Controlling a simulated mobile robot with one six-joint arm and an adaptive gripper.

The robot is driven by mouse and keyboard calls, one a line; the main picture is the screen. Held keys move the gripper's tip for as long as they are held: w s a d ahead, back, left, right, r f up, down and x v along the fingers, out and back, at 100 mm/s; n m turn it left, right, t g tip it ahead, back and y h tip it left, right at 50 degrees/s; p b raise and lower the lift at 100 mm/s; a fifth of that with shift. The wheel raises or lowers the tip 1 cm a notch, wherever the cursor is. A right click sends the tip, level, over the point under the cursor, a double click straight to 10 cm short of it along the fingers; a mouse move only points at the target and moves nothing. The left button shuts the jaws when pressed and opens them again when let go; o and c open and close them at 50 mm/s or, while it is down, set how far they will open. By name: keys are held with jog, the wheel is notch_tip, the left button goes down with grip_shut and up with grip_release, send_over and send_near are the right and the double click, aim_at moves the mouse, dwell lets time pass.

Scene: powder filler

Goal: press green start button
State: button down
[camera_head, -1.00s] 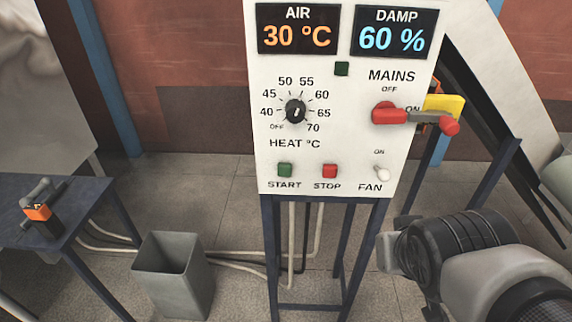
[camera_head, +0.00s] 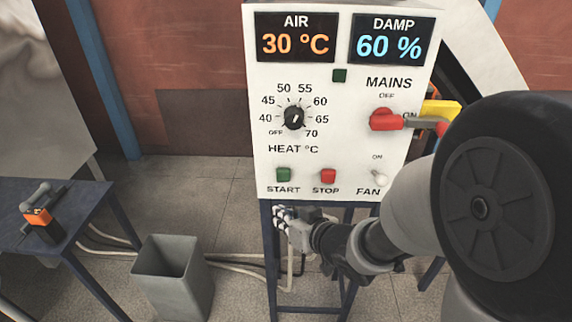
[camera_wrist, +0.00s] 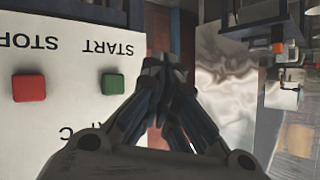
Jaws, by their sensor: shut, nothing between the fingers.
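The green start button (camera_head: 283,174) is at the lower left of the white control panel (camera_head: 345,150), above the word START. In the wrist view the green button (camera_wrist: 112,84) lies just left of my fingers. My gripper (camera_head: 284,214) is shut and empty, just below the panel's bottom edge and under the START label. The shut fingers also show in the wrist view (camera_wrist: 165,66). They look apart from the button; how far they are from the panel's face I cannot tell.
The red stop button (camera_head: 328,176) sits right of the green one, and the fan switch (camera_head: 379,179) is further right. The red mains handle (camera_head: 385,120) sticks out above. A grey bin (camera_head: 172,285) and a blue table (camera_head: 85,210) stand to the left.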

aim_at(283, 175)
jog(key=shift+w, duration=0.1)
jog(key=w+p, duration=0.2)
jog(key=w, duration=0.6)
jog(key=shift+w, duration=0.3)
jog(key=shift+w+a, duration=0.1)
dwell(1.3)
jog(key=shift+w+p, duration=0.35)
jog(key=shift+p, duration=0.05)
jog(key=shift+w+p, duration=0.3)
jog(key=shift+w, duration=0.25)
dwell(0.7)
jog(key=shift+s, duration=1)
